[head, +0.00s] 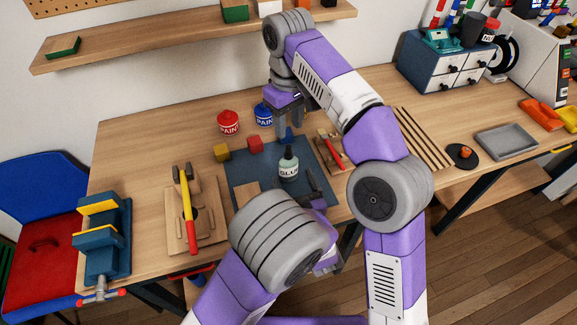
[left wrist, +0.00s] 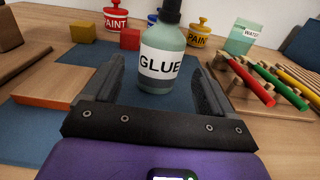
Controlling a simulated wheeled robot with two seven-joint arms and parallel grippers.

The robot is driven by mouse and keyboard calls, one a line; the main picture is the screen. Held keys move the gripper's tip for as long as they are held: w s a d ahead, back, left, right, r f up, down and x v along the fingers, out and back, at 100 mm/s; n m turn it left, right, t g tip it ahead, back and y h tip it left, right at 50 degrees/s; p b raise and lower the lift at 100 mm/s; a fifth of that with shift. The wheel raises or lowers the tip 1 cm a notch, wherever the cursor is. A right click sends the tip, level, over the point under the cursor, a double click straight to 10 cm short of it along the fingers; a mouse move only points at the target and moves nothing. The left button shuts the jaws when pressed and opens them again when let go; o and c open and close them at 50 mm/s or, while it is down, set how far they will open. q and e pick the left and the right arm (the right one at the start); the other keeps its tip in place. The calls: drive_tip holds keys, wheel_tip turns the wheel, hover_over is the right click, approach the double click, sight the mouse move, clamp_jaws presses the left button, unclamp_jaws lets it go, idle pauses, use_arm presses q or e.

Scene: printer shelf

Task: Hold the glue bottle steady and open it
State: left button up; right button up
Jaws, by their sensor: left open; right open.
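The glue bottle (head: 288,170) is pale green with a white GLUE label and a dark cap. It stands upright on the dark blue mat (head: 240,172). My left gripper (head: 307,186) is low at the mat's front, partly hidden by its own arm. In the left wrist view the bottle (left wrist: 163,62) stands between the spread fingers (left wrist: 158,80), near their tips, with gaps on both sides. My right gripper (head: 287,122) points down above the back of the mat, behind and above the bottle's cap, apart from it. Both grippers are open and empty.
Red (head: 228,122) and blue (head: 264,115) paint pots, a yellow block (head: 222,153) and a red block (head: 255,143) stand behind the bottle. A rack of coloured tools (head: 331,150) is to its right. A hammer (head: 187,205) lies on a wooden board at left.

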sight(289, 146)
use_arm(q)
drive_tip(key=shift+x, duration=2.4)
drive_tip(key=c, duration=1.4)
drive_tip(key=shift+c, duration=0.5)
use_arm(e)
drive_tip(key=shift+o, duration=0.8)
drive_tip(key=shift+r, duration=0.2)
wheel_tip(289, 146, down, 8)
drive_tip(key=m+t, duration=0.1)
drive_tip(key=m, duration=0.3)
drive_tip(key=shift+s+m, duration=0.1)
drive_tip(key=shift+m, duration=0.2)
